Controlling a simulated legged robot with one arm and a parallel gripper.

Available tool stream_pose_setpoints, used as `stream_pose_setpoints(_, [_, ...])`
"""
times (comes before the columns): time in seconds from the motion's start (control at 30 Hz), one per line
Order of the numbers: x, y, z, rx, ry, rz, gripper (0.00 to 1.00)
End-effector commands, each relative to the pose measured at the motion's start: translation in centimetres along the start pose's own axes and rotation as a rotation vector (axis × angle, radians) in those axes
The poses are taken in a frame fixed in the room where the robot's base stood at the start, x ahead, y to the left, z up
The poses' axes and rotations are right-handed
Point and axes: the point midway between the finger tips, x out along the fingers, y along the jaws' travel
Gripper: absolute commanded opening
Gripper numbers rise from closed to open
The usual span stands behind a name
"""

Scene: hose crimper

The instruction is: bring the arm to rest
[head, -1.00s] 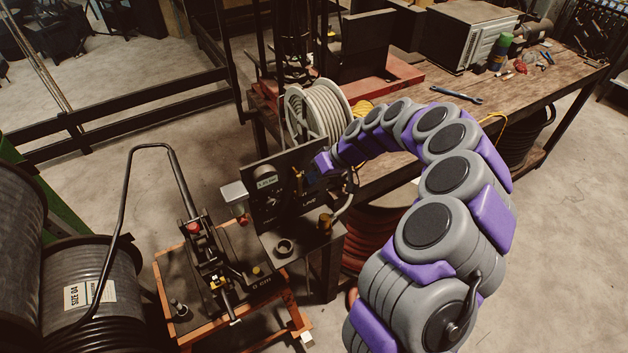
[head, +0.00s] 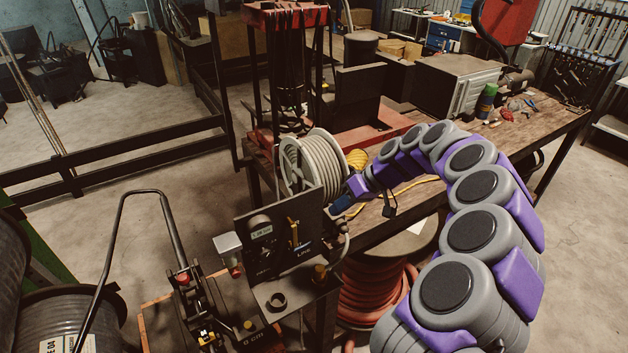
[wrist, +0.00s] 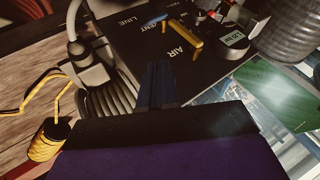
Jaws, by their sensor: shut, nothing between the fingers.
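My arm arches in from the right of the head view. My gripper (head: 339,206) hangs just right of the top edge of the black control panel (head: 262,222). Its dark fingers are together with nothing seen between them. In the wrist view the shut fingers (wrist: 158,84) point at the panel face (wrist: 148,42), which is marked LINE, VENT and AIR. The panel carries yellow levers (wrist: 185,33) and a round gauge (wrist: 233,40). I see no clear contact between fingers and panel.
A pale hose reel (head: 318,168) stands close behind the panel. The wooden bench (head: 545,125) holds tools and a grey box (head: 460,85). A crimper with a long bent handle (head: 150,192) is at left. Red hose coils (head: 370,295) lie below. Open floor shows at right.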

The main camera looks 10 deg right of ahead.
Motion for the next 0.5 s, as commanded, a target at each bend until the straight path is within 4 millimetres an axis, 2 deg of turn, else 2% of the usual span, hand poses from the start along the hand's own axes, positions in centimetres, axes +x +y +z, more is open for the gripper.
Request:
stream_pose_setpoints(0.13, [-0.3, -0.1, 0.1, -0.001, -0.002, -0.005, 0.00])
stream_pose_setpoints(0.23, [-0.3, -2.4, -0.1, -0.017, -0.021, -0.010, 0.00])
stream_pose_setpoints(0.37, [-0.3, -8.3, 0.4, -0.050, -0.079, -0.013, 0.00])
stream_pose_setpoints(0.4, [-0.3, -10.4, 0.9, -0.058, -0.104, -0.008, 0.00])
stream_pose_setpoints(0.5, [-0.3, -15.0, 2.7, -0.066, -0.167, 0.018, 0.00])
